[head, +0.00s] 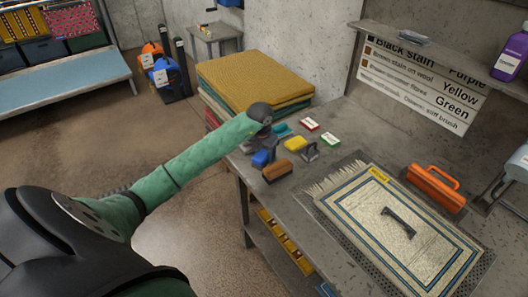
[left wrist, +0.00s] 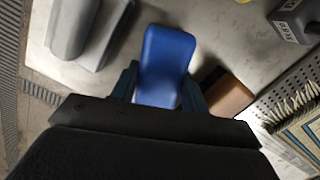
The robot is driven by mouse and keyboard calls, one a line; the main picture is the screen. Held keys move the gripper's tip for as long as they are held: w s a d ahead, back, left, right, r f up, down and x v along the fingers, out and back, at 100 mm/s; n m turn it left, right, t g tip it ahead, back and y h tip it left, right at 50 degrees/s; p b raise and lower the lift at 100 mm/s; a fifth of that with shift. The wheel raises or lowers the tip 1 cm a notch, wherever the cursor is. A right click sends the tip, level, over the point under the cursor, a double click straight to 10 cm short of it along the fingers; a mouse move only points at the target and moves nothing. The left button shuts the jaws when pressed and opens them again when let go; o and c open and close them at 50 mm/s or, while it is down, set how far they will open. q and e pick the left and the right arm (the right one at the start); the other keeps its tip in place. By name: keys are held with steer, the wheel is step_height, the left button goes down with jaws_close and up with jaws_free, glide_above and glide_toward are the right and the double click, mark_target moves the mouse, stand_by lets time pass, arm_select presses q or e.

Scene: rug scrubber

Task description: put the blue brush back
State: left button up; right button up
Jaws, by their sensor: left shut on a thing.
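The blue brush (head: 261,158) is at the near left end of the grey workbench in the head view. My left gripper (left wrist: 160,88) is shut on it; its blue block (left wrist: 167,55) shows between the two fingers in the left wrist view. In the head view my left arm reaches over the bench edge and hides part of the gripper. Whether the brush touches the bench top is not clear. A brown brush (head: 277,171) lies close beside it and also shows in the left wrist view (left wrist: 228,95). My right gripper is not in view.
Folded rugs (head: 252,80) are stacked beyond the bench.

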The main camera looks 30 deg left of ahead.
mark_target(262, 153)
arm_select(q)
steer(key=shift+f, duration=0.15)
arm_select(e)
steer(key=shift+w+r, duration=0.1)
arm_select(q)
steer(key=o, duration=1.1)
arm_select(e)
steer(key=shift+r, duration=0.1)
arm_select(q)
steer(key=shift+r, duration=0.2)
steer(key=shift+s+r+b, duration=0.1)
steer(key=shift+r+b, duration=0.45)
steer(key=shift+r, duration=0.65)
steer(key=r+b, duration=0.1)
steer(key=r, duration=0.1)
steer(key=r+b, duration=0.1)
steer(key=r, duration=0.2)
steer(key=s+r+b, duration=0.1)
steer(key=r+b, duration=0.1)
steer(key=r, duration=0.1)
steer(key=shift+s+r, duration=0.15)
steer(key=shift+r, duration=0.6)
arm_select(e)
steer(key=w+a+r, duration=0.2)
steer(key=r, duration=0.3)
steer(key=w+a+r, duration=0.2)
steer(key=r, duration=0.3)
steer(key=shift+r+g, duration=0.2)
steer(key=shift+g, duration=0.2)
